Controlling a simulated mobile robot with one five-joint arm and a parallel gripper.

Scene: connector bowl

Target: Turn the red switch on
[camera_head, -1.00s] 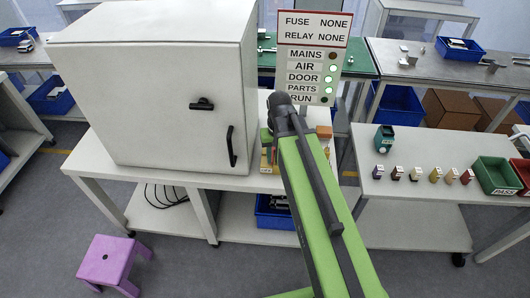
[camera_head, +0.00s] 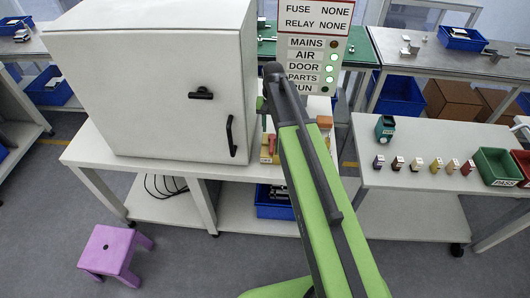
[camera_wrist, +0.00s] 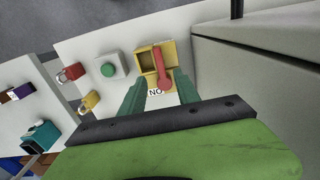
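The red switch (camera_wrist: 159,66) is a red lever on a yellow box (camera_wrist: 143,59), in the wrist view. A white label, partly covered and reading "NO", lies at its near end. In the head view a red and yellow piece (camera_head: 268,148) beside the cabinet looks like the same switch, partly behind my arm. My gripper (camera_wrist: 160,80) is open, its two teal fingers apart on either side of the lever's near end in the wrist view. I cannot tell whether they touch it.
The grey cabinet (camera_head: 150,85) stands close on the switch's right in the wrist view. A green button (camera_wrist: 108,70) and padlocks (camera_wrist: 70,74) lie left. The sign board (camera_head: 313,45) shows MAINS dark, with green lamps below. A purple stool (camera_head: 113,250) stands on the floor.

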